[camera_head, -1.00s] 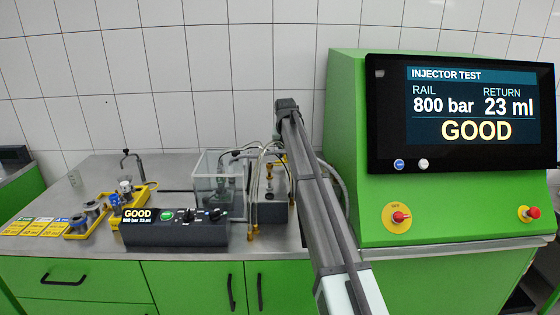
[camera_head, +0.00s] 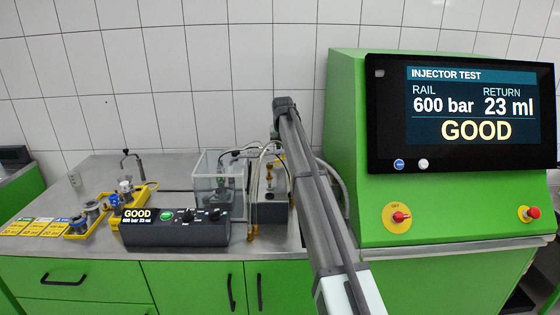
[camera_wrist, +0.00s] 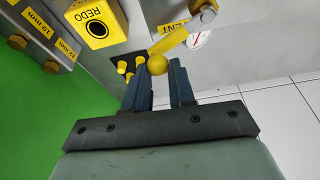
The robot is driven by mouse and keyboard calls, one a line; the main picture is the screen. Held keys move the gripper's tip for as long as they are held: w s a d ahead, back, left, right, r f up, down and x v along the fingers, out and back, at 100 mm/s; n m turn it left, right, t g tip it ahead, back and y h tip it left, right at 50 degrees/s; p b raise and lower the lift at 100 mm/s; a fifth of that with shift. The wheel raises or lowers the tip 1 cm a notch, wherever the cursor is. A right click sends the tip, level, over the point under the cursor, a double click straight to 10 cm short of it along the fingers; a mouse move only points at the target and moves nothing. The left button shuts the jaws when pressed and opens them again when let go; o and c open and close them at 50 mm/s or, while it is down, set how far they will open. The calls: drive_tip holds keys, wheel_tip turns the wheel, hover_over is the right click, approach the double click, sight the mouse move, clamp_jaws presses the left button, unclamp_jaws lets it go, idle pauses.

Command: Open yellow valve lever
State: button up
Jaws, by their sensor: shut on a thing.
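In the wrist view, the yellow valve lever (camera_wrist: 170,43) is a flat bar ending in a round yellow knob (camera_wrist: 157,64). The lever slants from the knob up and right towards a metal bolt. My gripper (camera_wrist: 160,67) has its two dark blue fingers on either side of the knob and is shut on it. In the head view, my arm hides the gripper and most of the lever area.
A yellow REDO button box (camera_wrist: 96,24) and yellow fittings (camera_wrist: 130,68) sit close to the fingers. A round gauge (camera_wrist: 199,38) is right of the lever. A glass box (camera_head: 217,177) and black control box (camera_head: 175,228) stand left of my arm; the green cabinet's screen (camera_head: 460,112) reads 600 bar, GOOD.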

drive_tip(key=shift+a, duration=0.35)
drive_tip(key=shift+w+a, duration=0.45)
drive_tip(key=shift+a, duration=0.05)
drive_tip(key=shift+w, duration=0.15)
drive_tip(key=shift+w+a, duration=0.6)
drive_tip(key=shift+a, duration=0.1)
drive_tip(key=shift+w, duration=0.1)
